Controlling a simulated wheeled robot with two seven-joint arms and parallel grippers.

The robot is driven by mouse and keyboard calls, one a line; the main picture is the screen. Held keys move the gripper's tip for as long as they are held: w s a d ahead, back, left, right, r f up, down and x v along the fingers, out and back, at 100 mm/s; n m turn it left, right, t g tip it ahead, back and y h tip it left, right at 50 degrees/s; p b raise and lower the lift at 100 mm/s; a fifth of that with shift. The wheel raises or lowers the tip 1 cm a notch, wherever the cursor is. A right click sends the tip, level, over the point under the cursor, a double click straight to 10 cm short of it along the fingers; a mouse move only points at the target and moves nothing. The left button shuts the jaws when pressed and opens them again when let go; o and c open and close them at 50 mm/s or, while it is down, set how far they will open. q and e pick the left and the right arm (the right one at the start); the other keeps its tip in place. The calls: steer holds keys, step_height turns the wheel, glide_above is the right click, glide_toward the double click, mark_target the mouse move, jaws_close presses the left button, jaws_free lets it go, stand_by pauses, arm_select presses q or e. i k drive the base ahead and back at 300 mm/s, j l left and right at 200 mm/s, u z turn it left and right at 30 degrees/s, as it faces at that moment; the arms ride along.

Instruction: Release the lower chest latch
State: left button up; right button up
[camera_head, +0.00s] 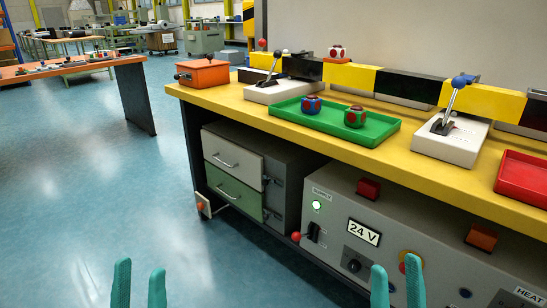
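The chest (287,190) stands under the yellow workbench. Its upper drawer (232,160) is grey and its lower drawer (232,191) is green; both look shut, each with a bar handle. A small fitting (267,214) sits at the right edge of the lower drawer, and a similar one (267,180) at the upper; they are too small to tell their state. My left gripper (139,270) is open and empty, low in front of the chest and apart from it. My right gripper (397,266) is open and empty, in front of the grey control cabinet.
The control cabinet (340,210) with buttons and a 24 V display stands right of the chest. A small plate with an orange knob (201,205) is by the bench leg. The workbench (225,98) carries levers, a green tray (372,131) and a red tray (522,172). The left floor is clear.

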mark_target(266, 217)
steer(key=i+l+z, duration=0.15)
steer(key=i+z, duration=0.6)
steer(key=k+l, duration=0.05)
